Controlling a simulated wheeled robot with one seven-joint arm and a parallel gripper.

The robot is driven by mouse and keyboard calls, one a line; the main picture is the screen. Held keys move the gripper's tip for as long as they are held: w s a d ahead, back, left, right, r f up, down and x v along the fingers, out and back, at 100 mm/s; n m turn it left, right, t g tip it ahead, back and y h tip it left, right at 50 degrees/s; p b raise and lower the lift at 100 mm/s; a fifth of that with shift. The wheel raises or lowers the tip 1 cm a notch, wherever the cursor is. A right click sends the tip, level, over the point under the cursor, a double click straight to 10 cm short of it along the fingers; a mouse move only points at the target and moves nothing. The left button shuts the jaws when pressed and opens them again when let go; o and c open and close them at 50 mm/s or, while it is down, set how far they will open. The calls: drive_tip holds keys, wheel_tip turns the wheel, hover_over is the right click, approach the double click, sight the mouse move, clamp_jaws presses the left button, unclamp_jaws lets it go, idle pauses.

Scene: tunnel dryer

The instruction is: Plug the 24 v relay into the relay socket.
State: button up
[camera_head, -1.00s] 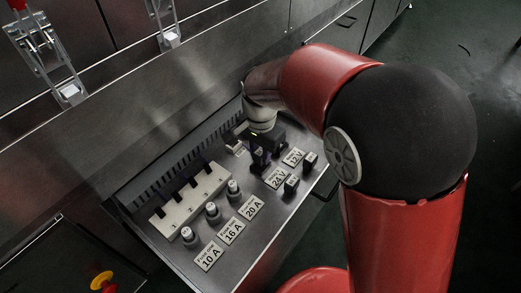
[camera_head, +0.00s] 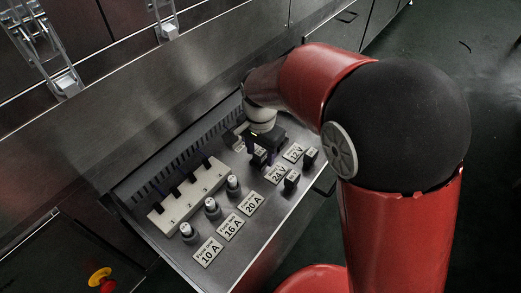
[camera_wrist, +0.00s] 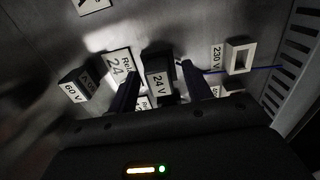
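The 24 V relay (camera_wrist: 160,84) is a dark block with a white label. It stands on the panel up-left of its 24 V card in the head view (camera_head: 258,157). My gripper (camera_wrist: 160,84) is around it, one finger on each side. Narrow gaps show between the fingers and the relay, so the gripper looks open. A pale box with a rectangular opening, which looks like the relay socket (camera_wrist: 238,56), is right of the fingers in the wrist view; a 230 V label lies beside it. In the head view my arm and gripper partly hide that area.
A 60 V relay (camera_wrist: 75,87) stands left of the fingers. Two dark blocks (camera_head: 291,181) (camera_head: 310,156) stand by the 24 V and 12 V cards. A white fuse strip (camera_head: 190,196) and several round fuses (camera_head: 211,208) occupy the panel's left part. A slotted vent runs behind.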

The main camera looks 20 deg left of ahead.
sight(260, 151)
drive_tip(key=shift+r, duration=0.15)
wheel_tip(260, 151, up, 8)
drive_tip(key=shift+f+p, duration=0.2)
drive_tip(key=shift+p, duration=0.55)
